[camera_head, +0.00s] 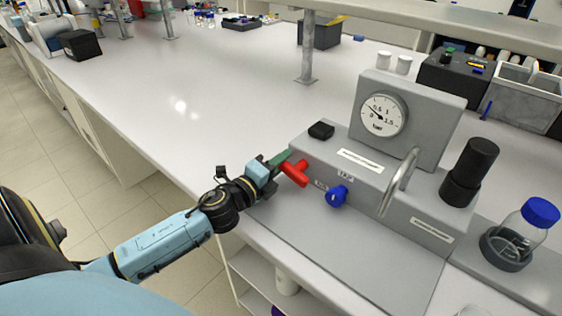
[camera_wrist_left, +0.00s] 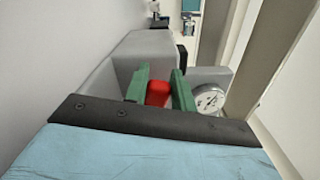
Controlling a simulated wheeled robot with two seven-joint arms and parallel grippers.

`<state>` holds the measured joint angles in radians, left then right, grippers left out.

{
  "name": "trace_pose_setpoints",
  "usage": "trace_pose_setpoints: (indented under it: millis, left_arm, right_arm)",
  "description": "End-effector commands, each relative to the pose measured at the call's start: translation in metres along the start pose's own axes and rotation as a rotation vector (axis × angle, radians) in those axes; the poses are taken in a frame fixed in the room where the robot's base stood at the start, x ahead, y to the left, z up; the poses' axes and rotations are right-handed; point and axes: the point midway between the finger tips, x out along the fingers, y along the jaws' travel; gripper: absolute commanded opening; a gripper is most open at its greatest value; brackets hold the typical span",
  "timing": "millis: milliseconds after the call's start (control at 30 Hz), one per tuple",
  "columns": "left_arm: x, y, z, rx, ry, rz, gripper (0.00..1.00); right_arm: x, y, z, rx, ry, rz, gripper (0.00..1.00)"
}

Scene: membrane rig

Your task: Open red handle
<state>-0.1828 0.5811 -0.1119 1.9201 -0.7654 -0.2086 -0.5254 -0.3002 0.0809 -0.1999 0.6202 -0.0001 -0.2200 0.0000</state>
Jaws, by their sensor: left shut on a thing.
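The red handle (camera_head: 294,174) is a T-shaped lever on the front left of the grey membrane rig (camera_head: 340,150). My left gripper (camera_head: 283,160) reaches it from the left, with its green fingers at the handle. In the left wrist view the red handle (camera_wrist_left: 158,93) sits between the two green fingers of the left gripper (camera_wrist_left: 163,92), which are shut on it. Part of the handle is hidden behind the fingers. My right gripper is not in view.
A blue knob (camera_head: 337,196) sits just right of the red handle. A pressure gauge (camera_head: 384,113), a curved metal handle (camera_head: 400,181) and a black cylinder (camera_head: 469,172) are on the rig. A blue-capped bottle (camera_head: 524,232) stands at right. The bench (camera_head: 200,95) is clear at left.

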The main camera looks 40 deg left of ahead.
Motion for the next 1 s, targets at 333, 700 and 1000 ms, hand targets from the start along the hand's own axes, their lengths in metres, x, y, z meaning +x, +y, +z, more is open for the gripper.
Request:
trace_pose_setpoints:
  millis: [333, 700, 1000]
  left_arm:
    - [-0.0002, 0.0018, -0.0002, -0.037, 0.000, 0.000, 0.03]
    - [-0.0002, 0.0018, -0.0003, -0.036, 0.001, 0.001, 0.39]
    - [-0.0001, 0.0017, -0.0001, -0.036, 0.000, 0.000, 0.47]
  right_arm:
    - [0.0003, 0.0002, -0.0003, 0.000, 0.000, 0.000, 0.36]
    - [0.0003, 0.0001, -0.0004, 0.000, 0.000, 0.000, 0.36]
    - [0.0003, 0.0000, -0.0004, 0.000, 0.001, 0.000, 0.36]
